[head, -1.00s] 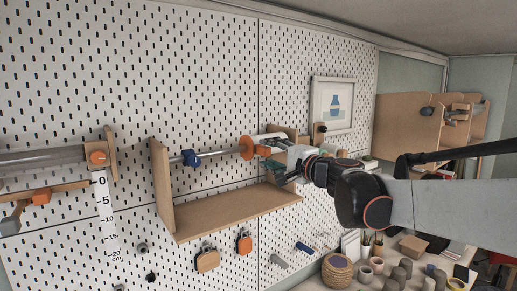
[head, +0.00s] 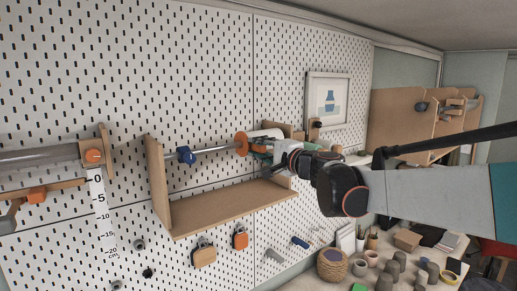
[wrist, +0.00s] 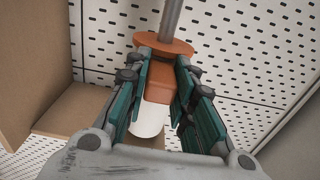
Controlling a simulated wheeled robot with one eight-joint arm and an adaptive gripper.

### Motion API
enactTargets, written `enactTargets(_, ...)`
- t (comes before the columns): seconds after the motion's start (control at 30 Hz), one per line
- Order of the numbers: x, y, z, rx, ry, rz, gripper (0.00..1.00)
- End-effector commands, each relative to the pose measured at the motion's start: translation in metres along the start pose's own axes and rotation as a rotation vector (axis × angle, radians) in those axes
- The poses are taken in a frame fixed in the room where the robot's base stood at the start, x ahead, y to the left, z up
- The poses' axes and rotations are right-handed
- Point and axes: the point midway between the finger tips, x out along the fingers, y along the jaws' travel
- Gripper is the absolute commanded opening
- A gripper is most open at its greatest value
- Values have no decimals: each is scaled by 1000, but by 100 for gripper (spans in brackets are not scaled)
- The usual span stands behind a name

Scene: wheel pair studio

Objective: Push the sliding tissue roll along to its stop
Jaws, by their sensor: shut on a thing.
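The white tissue roll (head: 265,133) sits on a grey rod (head: 212,149) fixed along the pegboard, with an orange flange (head: 241,143) at its left end. A blue collar (head: 186,155) is on the rod further left, with bare rod between it and the flange. My gripper (head: 258,148) is at the roll's flange end. In the wrist view, its teal-padded fingers are shut on the orange block (wrist: 158,76) just behind the flange. The white roll (wrist: 148,121) shows between the fingers, partly hidden by them.
A wooden shelf (head: 215,211) with an upright left panel (head: 158,184) lies below the rod. A second rod with a scale (head: 104,214) is at far left. A framed picture (head: 328,101) hangs to the right. A cluttered desk is at lower right.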

Motion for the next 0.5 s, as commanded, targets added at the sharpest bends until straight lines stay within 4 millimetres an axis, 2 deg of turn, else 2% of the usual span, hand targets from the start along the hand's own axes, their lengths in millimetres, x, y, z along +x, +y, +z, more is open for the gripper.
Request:
enactTargets(0.17,0,1,-16,1,2,-1,0)
enactTargets(0.4,0,-1,-16,1,0,-1,0)
enactTargets(0.43,0,-1,-16,1,0,-1,28)
enactTargets(0.5,0,-1,-16,1,-1,-1,43)
